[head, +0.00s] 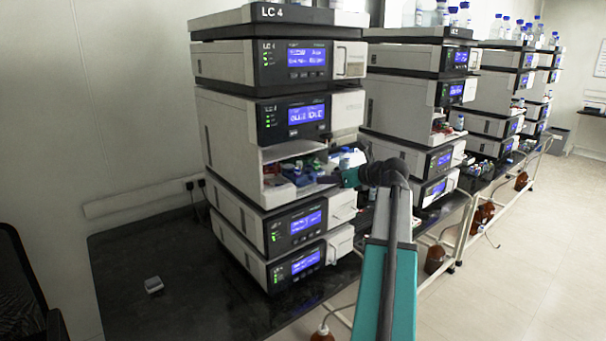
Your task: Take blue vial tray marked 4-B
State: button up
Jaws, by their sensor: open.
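Stack LC 4 (262,150) has an open bay in its middle. Inside the bay, small and dim, is a blue vial tray (297,176) with red and other coloured items beside it. No 4-B mark can be read at this size. My gripper (328,179) is at the mouth of the bay, reaching in from the right, just right of the blue tray. It is open. Whether its fingers touch the tray cannot be told. My arm and gripper hide the right part of the bay.
More instrument stacks (415,120) line the benches behind. The black bench (180,265) is mostly clear, with a small grey box (153,285). Brown bottles (435,258) stand low at right.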

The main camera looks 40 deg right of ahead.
jog(key=shift+w+f, duration=0.2)
jog(key=shift+w, duration=0.25)
jog(key=p+x, duration=0.2)
jog(key=x, duration=0.3)
jog(key=shift+w, duration=0.15)
dwell(0.6)
jog(key=shift+r, duration=0.1)
jog(key=c, duration=1)
